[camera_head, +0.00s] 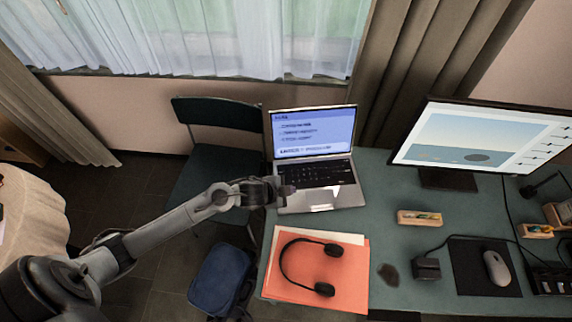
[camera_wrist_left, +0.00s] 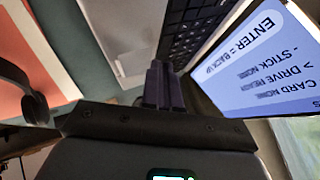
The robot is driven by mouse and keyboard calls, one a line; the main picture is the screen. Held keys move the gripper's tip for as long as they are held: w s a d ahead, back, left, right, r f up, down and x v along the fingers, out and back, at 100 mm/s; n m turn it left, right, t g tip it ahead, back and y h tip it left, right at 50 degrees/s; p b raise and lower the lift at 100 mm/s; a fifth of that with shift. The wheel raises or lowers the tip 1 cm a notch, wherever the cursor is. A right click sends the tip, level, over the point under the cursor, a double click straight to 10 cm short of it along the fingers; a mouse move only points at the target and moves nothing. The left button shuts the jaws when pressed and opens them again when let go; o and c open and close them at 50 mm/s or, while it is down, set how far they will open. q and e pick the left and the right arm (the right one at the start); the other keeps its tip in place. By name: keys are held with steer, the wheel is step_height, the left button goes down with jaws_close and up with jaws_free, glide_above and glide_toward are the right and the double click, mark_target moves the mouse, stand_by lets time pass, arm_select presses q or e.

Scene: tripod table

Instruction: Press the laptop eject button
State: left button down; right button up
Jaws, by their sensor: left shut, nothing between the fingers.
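The open silver laptop (camera_head: 345,196) stands on the green desk with its blue-and-white screen (camera_head: 313,131) lit and its black keyboard (camera_head: 325,173) facing up. In the left wrist view, the screen (camera_wrist_left: 250,60) appears turned and reads "ENTER = BACK UP" and "> DRIVE READY". The keyboard (camera_wrist_left: 190,28) shows there too. My left gripper (camera_head: 284,190) is at the laptop's left edge, beside the keyboard. Its fingers (camera_wrist_left: 163,85) are shut and empty; I cannot tell whether they touch the laptop. I cannot make out an eject button. My right gripper is out of view.
Headphones (camera_head: 284,262) lie on orange and cream folders (camera_head: 345,273) in front of the laptop. A monitor (camera_head: 478,138), a wooden holder (camera_head: 419,218), a dark box (camera_head: 426,268) and a mouse (camera_head: 497,268) stand to the right. A chair (camera_head: 213,118) is behind my left arm.

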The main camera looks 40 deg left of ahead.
arm_select(q)
steer(key=w+a+r+m+h+p, duration=0.1)
steer(key=w+a+r+m+p, duration=0.1)
steer(key=w+a+r, duration=0.4)
steer(key=a+p, duration=0.1)
steer(key=a, duration=0.2)
steer(key=shift+w+a, duration=0.15)
steer(key=shift+a, duration=0.05)
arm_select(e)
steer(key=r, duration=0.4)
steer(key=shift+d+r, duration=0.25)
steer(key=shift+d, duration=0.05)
arm_select(q)
steer(key=shift+f, duration=0.2)
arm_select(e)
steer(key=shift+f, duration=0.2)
arm_select(q)
steer(key=b, duration=0.7)
glide_above(279, 173)
step_height(279, 173, down, 6)
steer(key=shift+f, duration=0.25)
steer(key=shift+f+b, duration=0.5)
steer(key=shift+f, duration=0.5)
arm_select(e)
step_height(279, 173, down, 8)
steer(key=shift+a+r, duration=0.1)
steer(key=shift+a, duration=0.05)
